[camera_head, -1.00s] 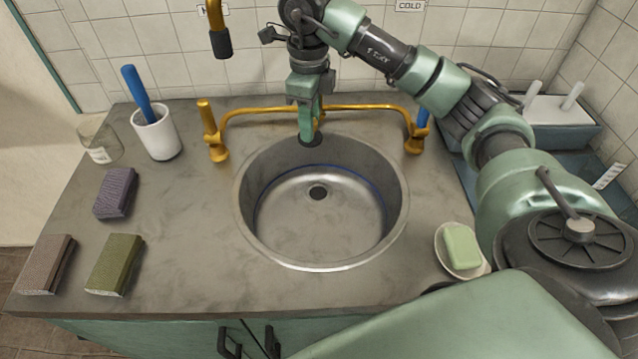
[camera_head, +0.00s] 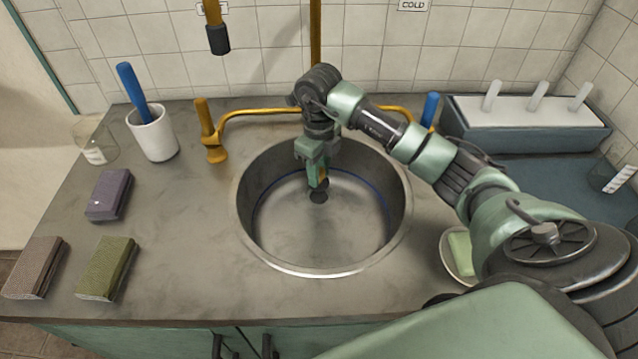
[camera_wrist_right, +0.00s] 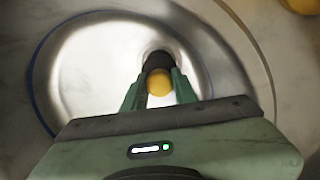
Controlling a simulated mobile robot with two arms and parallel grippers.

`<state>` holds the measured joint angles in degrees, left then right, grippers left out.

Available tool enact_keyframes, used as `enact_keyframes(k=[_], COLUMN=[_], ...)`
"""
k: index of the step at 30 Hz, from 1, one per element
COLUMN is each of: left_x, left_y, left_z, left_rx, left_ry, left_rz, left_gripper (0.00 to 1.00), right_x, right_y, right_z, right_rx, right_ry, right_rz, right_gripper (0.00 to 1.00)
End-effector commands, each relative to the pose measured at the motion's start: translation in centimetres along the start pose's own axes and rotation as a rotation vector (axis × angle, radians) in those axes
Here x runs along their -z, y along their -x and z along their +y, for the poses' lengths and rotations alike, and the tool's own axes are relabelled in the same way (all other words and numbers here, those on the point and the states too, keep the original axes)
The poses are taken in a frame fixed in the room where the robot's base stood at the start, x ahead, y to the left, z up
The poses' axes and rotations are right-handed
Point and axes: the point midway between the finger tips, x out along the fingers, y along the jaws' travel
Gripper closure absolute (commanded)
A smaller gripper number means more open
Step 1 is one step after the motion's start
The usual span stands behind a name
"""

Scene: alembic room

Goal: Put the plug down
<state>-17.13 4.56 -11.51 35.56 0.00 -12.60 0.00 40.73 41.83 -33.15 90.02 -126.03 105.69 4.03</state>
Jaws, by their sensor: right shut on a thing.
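The plug (camera_head: 319,197) is a dark disc with a brass-yellow knob. My right gripper (camera_head: 318,180) is shut on the knob, pointing down inside the round steel sink (camera_head: 275,235). In the head view the plug lines up with the drain hole at the bowl's bottom and hides it. In the right wrist view the yellow knob (camera_wrist_right: 160,84) sits between the fingertips (camera_wrist_right: 158,88), with the dark disc (camera_wrist_right: 157,60) beyond. I cannot tell whether the plug touches the drain or hangs just above it. My left gripper is not in view.
A brass tap pipe (camera_head: 262,114) runs behind the sink. A white cup (camera_head: 154,137) with a blue-handled thing, a glass and several sponges (camera_head: 108,268) stand left. A soap dish (camera_head: 449,250) is at right, partly behind my arm. A blue-grey tray (camera_head: 530,141) stands back right.

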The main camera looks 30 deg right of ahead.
Motion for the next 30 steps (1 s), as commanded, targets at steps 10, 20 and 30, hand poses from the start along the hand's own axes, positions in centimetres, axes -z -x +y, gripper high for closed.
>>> enact_keyframes(k=[10, 20, 30], left_x=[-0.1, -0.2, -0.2], left_y=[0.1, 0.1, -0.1], left_z=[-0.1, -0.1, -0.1], left_rx=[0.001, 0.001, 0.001], left_ry=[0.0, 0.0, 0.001], left_rz=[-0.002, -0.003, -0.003], left_gripper=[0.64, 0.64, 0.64], right_x=[0.1, 0.0, 0.0], right_y=[-3.9, -4.6, -4.9], right_z=[0.1, 0.0, 0.0], right_rx=[-0.003, 0.0, 0.0], right_ry=[0.0, 0.002, 0.002], right_rz=[0.002, -0.001, 0.0], right_gripper=[1.0, 1.0, 0.51])
